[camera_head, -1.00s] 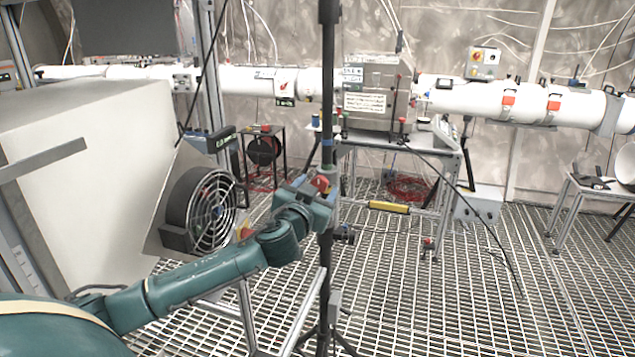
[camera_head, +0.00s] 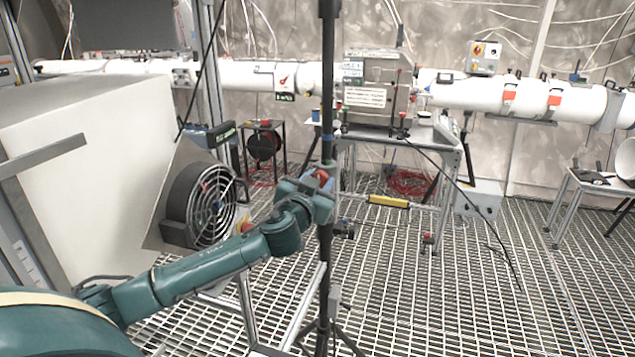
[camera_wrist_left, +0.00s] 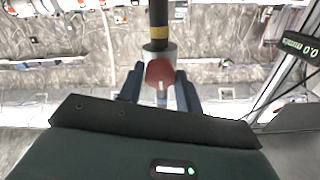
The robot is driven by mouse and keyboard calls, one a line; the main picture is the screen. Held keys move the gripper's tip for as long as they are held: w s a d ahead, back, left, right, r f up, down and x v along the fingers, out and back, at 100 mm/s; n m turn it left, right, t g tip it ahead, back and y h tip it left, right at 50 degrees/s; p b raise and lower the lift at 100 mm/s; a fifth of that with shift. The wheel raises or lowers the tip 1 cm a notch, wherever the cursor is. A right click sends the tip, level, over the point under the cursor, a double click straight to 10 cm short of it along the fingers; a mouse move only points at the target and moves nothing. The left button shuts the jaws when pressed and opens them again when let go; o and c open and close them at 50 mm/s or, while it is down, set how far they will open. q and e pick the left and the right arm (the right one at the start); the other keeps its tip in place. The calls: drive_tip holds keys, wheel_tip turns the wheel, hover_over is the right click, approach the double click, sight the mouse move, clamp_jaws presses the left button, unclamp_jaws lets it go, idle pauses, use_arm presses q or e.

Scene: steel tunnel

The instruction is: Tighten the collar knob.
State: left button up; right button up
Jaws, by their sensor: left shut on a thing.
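The collar knob is red. In the left wrist view the knob (camera_wrist_left: 159,72) sits between the two fingers of my left gripper (camera_wrist_left: 160,90), in front of a light metal collar (camera_wrist_left: 158,50) on a dark upright pole with a yellow band. In the head view the knob (camera_head: 322,176) shows small and partly covered at my left gripper (camera_head: 318,190), beside the black pole (camera_head: 327,90). My left gripper is shut on the knob. The exact finger contact is hard to make out. My right gripper is in neither view.
The pole stands on a tripod on a grated floor (camera_head: 400,300). A round fan (camera_head: 212,208) and a large pale box (camera_head: 90,170) are close on the left. A metal table (camera_head: 440,150) with a steel box stands behind. The floor to the right is mostly clear.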

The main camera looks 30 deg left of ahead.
use_arm(q)
drive_tip(key=shift+m, duration=0.3)
drive_tip(key=m, duration=0.9)
idle(0.3)
drive_tip(key=shift+m, duration=0.3)
drive_tip(key=o, duration=1)
